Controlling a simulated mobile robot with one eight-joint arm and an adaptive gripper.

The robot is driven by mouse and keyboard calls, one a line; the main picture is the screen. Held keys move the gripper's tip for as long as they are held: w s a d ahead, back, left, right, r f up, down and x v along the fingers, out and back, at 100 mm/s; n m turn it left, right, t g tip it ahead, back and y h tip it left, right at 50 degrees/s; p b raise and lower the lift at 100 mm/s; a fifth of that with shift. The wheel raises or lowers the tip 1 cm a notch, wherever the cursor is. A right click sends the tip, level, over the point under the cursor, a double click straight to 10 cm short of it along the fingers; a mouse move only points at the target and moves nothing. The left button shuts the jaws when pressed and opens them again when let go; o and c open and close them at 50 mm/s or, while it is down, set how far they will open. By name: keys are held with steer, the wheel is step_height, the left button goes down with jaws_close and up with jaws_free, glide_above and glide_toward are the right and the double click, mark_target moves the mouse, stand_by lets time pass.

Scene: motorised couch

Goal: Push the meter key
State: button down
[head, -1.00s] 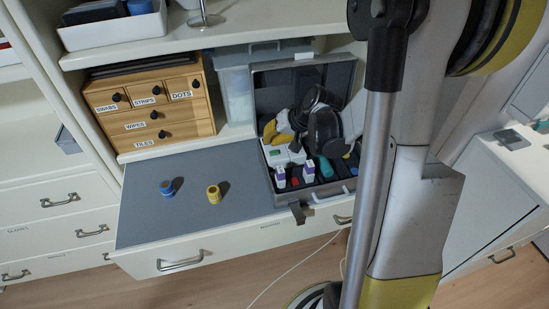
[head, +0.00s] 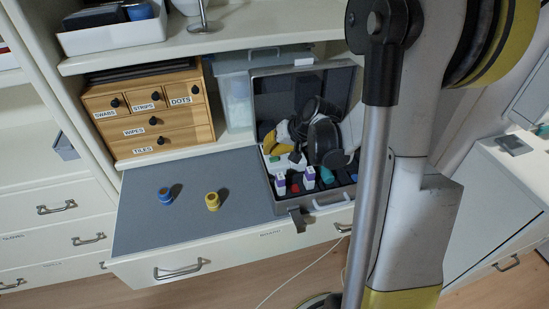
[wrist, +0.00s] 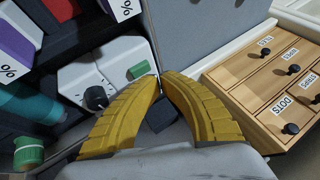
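The meter (wrist: 104,75) is a white box with a black knob and a green key (wrist: 138,71) on its face. It lies in the open grey case (head: 337,197), and in the head view my gripper partly covers it. My gripper (wrist: 161,76) has yellow ribbed fingers whose tips come together, with nothing seen between them. In the wrist view the tips are just right of the green key, close to it; I cannot tell whether they touch. In the head view my gripper (head: 269,142) is over the left part of the case.
Purple-and-white boxes (head: 309,177) and a teal item stand in the case beside the meter. The case lid rises behind. A wooden drawer unit (head: 150,122) stands to the left on the shelf.

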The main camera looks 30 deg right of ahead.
mark_target(271, 157)
steer(key=shift+f, duration=0.1)
stand_by(0.5)
steer(key=shift+f+b, duration=0.4)
steer(key=shift+b, duration=0.05)
steer(key=shift+f, duration=0.25)
stand_by(0.4)
steer(key=shift+r+p, duration=0.3)
steer(key=shift+r, duration=0.5)
step_height(271, 157, up, 6)
steer(key=p, duration=0.4)
steer(key=shift+p, duration=0.4)
